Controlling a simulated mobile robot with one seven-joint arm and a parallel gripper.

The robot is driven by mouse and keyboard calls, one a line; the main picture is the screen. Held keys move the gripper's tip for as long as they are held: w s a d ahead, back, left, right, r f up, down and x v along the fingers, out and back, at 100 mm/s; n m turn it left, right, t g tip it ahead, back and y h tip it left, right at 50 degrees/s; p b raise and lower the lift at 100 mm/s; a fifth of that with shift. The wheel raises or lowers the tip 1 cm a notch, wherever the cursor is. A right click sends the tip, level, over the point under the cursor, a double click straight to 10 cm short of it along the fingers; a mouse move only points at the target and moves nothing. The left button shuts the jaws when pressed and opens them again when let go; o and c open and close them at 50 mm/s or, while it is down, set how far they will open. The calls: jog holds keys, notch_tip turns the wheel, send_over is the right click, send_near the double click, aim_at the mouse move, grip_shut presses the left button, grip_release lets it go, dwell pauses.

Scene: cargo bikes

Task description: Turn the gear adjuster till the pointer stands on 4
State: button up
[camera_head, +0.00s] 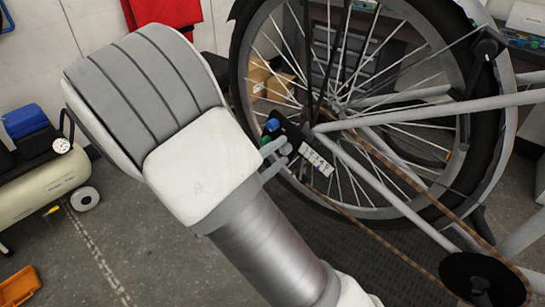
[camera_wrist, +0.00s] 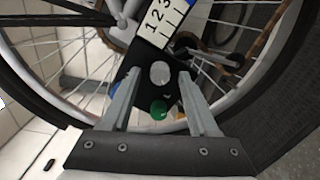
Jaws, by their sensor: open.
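The gear adjuster is a dark block (camera_head: 291,129) beside the bike's rear wheel hub, with a round grey knob (camera_head: 286,149) on it. The knob also shows in the wrist view (camera_wrist: 159,73). A white number plate (camera_head: 316,163) sits next to it; in the wrist view the plate (camera_wrist: 160,22) shows 1, 2 and 3. The pointer and the number 4 cannot be made out. My gripper (camera_wrist: 157,76) is open, its two fingers on either side of the knob, with gaps that look clear; contact cannot be told. In the head view its fingers partly overlap the adjuster.
A blue knob (camera_head: 272,125) and a green knob (camera_wrist: 158,110) sit on the same block, close to my fingers. Wheel spokes, frame tubes (camera_head: 430,107) and chain (camera_head: 400,180) surround it.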

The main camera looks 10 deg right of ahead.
jog(key=p+v, duration=0.3)
jog(key=v, duration=1.4)
jog(key=shift+a, duration=0.15)
jog(key=shift+s+r, duration=0.1)
jog(key=s+d+r+m+g+y, duration=0.3)
jog(key=s+d+m+g+y, duration=0.15)
jog(key=d, duration=0.25)
jog(key=s+d+r+m+g+y, duration=0.3)
jog(key=s+d+r+g+y, duration=0.1)
jog(key=d+g+y, duration=0.25)
notch_tip(320, 180, up, 28)
jog(key=s+t+y+p, duration=0.1)
jog(key=t+y+p, duration=0.2)
jog(key=p, duration=1.9)
jog(key=d+m+t, duration=0.1)
jog(key=t, duration=0.2)
jog(key=shift+s+y, duration=0.3)
jog(key=shift+s, duration=0.05)
